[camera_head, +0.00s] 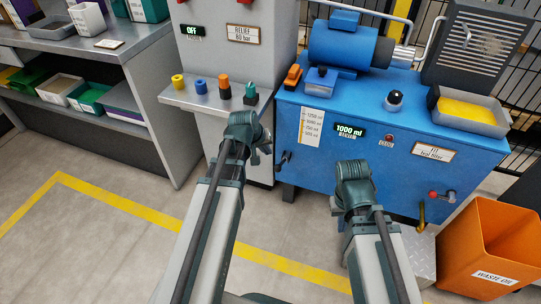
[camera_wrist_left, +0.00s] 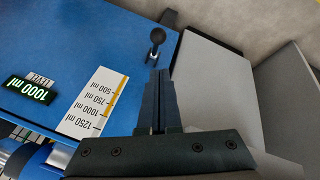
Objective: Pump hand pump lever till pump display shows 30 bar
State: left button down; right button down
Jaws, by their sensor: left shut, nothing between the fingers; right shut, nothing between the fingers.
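The blue tank unit (camera_head: 330,165) stands ahead. A black lever with a ball knob (camera_head: 283,160) sticks out low on its left front; I take it for the hand pump lever. The knob (camera_wrist_left: 157,37) shows just beyond my left fingertips in the left wrist view. My left gripper (camera_wrist_left: 159,78) is shut and empty, apart from the knob. In the head view my left wrist (camera_head: 245,130) hides its fingers. My right gripper (camera_head: 352,172) is in front of the tank, its fingers mostly hidden. A small display (camera_head: 190,31) on the grey cabinet reads OFF.
The tank has a 1000 ml level display (camera_head: 350,131) and a scale label (camera_head: 311,127). Colored knobs (camera_head: 225,86) line the cabinet ledge. A red-handled valve (camera_head: 441,196) is on the tank's right front. Shelving is left.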

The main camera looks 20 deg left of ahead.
pick_arm(q)
jog(key=b, duration=0.9)
send_over(281, 164)
jog(key=s+a, duration=0.2)
jog(key=s, duration=0.1)
notch_tip(281, 164, down, 9)
jog(key=shift+r+p, duration=0.1)
jog(key=shift+p, duration=0.2)
